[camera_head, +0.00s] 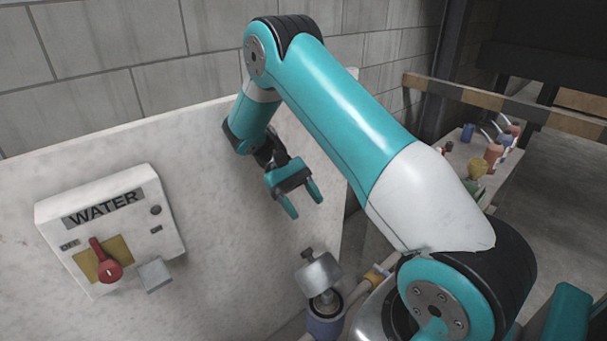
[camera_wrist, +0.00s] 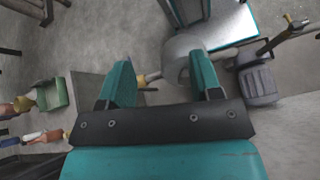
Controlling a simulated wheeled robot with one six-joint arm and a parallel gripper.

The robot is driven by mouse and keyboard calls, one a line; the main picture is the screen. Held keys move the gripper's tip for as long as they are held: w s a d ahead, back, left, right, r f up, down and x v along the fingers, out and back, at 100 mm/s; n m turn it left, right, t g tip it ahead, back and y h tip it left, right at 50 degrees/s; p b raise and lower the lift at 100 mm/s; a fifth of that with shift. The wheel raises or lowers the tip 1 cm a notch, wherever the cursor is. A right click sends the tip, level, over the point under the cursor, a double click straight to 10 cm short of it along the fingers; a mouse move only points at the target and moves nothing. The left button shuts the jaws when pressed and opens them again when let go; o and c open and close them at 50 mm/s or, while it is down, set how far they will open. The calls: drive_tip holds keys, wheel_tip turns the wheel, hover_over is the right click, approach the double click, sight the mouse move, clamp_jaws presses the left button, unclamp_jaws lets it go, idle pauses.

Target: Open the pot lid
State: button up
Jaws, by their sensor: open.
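A grey metal lid-like cap (camera_head: 320,272) with a small dark knob shows low in the head view. It looks tilted above a blue-grey cylindrical body (camera_head: 325,325), whose lower part is cut off by the frame. I cannot tell whether the cap is fully seated. My gripper (camera_head: 304,207) is open and empty, above the cap and apart from it, fingers pointing down. In the wrist view, a rounded grey metal thing (camera_wrist: 182,58), probably the same cap, shows beyond the gap between my open fingers (camera_wrist: 160,70), nearer the right finger.
A white WATER box (camera_head: 110,235) with a red switch (camera_head: 108,267) is on the pale panel (camera_head: 200,130) at left. A pipe with a tan fitting (camera_head: 378,274) runs beside the cap.

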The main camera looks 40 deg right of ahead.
wheel_tip(320, 180, up, 5)
drive_tip(key=p, duration=0.3)
drive_tip(key=shift+r, duration=0.2)
